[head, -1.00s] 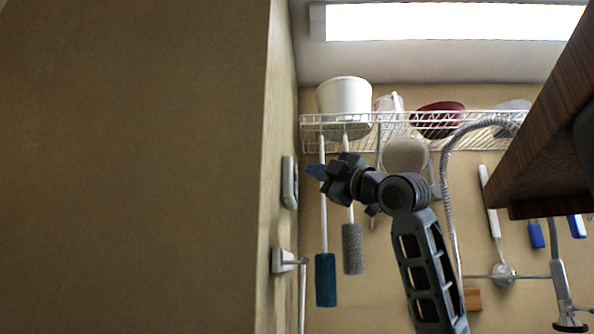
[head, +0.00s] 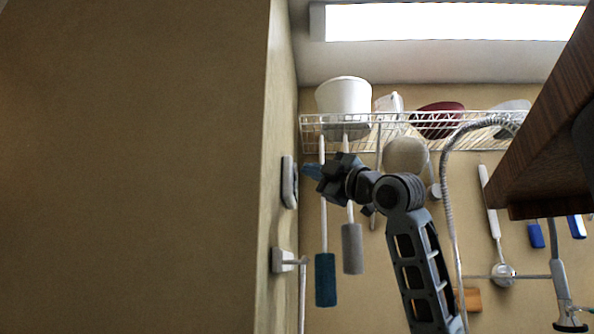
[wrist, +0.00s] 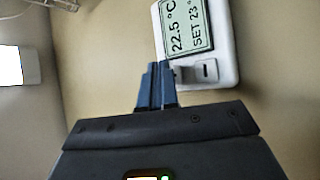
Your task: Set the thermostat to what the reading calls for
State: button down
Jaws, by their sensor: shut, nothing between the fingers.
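The thermostat (wrist: 222,72) is a white unit on the wall, tilted in the wrist view. Its grey display (wrist: 190,25) reads "22.5 °C" and "SET 23 °". In the head view the thermostat (head: 289,182) shows edge-on on the left wall. My gripper (wrist: 157,82) has its blue fingers shut and empty, with the tips just beside the display's lower left edge; I cannot tell whether they touch. In the head view my gripper (head: 308,171) points left at the thermostat, very close to it.
A wall bracket (head: 283,261) holds a pole below the thermostat. A wire shelf (head: 380,132) carries a white bucket (head: 344,97) and bowls. Brushes (head: 325,280) hang behind my arm. A dark wooden board (head: 545,130) juts in at right. A white lit panel (wrist: 12,65) is at the left.

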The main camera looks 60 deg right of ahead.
jog(key=shift+w+a, duration=0.2)
jog(key=shift+w, duration=0.2)
dwell(0.4)
dwell(0.4)
jog(key=shift+s+d, duration=0.3)
jog(key=shift+s, duration=0.45)
jog(key=s, duration=0.1)
jog(key=s+d, duration=0.1)
jog(key=s, duration=0.1)
jog(key=s+d+b, duration=0.1)
jog(key=shift+s, duration=0.35)
dwell(0.7)
